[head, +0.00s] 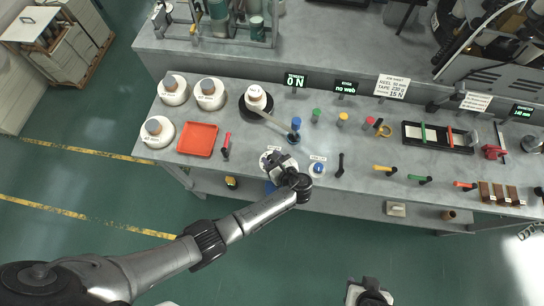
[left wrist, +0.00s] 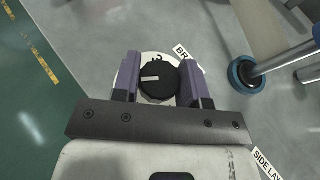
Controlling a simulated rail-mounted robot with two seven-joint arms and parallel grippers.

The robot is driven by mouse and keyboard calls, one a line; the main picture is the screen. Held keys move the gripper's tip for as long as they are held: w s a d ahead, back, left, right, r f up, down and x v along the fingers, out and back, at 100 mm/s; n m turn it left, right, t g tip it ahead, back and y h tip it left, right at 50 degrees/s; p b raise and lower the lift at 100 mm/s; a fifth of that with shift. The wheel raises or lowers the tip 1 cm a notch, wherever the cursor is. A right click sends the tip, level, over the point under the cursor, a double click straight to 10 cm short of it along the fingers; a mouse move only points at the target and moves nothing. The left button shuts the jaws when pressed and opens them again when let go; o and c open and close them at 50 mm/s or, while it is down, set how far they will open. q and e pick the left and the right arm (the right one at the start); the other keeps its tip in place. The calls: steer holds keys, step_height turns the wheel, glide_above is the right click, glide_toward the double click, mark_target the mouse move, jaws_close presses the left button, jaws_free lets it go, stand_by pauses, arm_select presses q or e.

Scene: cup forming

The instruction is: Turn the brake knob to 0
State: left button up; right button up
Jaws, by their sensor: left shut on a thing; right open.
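The brake knob (left wrist: 162,84) is a black round knob with a white pointer mark, on a white dial plate (left wrist: 141,60). My left gripper (left wrist: 160,86) is shut on the knob, one purple finger on each side. In the head view my left gripper (head: 281,167) is at the bench's front edge and covers the knob; part of the dial plate (head: 266,156) shows. My right gripper (head: 368,294) is open and empty at the bottom, away from the bench.
A dial with a blue knob (head: 318,168) stands right of the brake dial. A black lever (head: 340,165) is beyond it. A blue-ended roller (head: 295,124) is behind. A tension display (head: 294,80) reads 0 N. A red tray (head: 198,139) lies left.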

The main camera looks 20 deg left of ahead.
arm_select(q)
steer(key=n+g+y, duration=0.1)
steer(key=n+g, duration=0.2)
steer(key=g, duration=0.1)
steer(key=shift+w+d+n+b, duration=0.1)
steer(key=shift+n+b, duration=0.2)
steer(key=shift+b, duration=0.1)
steer(key=shift+n+g+y+b, duration=0.4)
steer(key=shift+n+g+b, duration=0.35)
steer(key=shift+n+g, duration=0.95)
steer(key=shift+g, duration=0.3)
steer(key=o, duration=0.9)
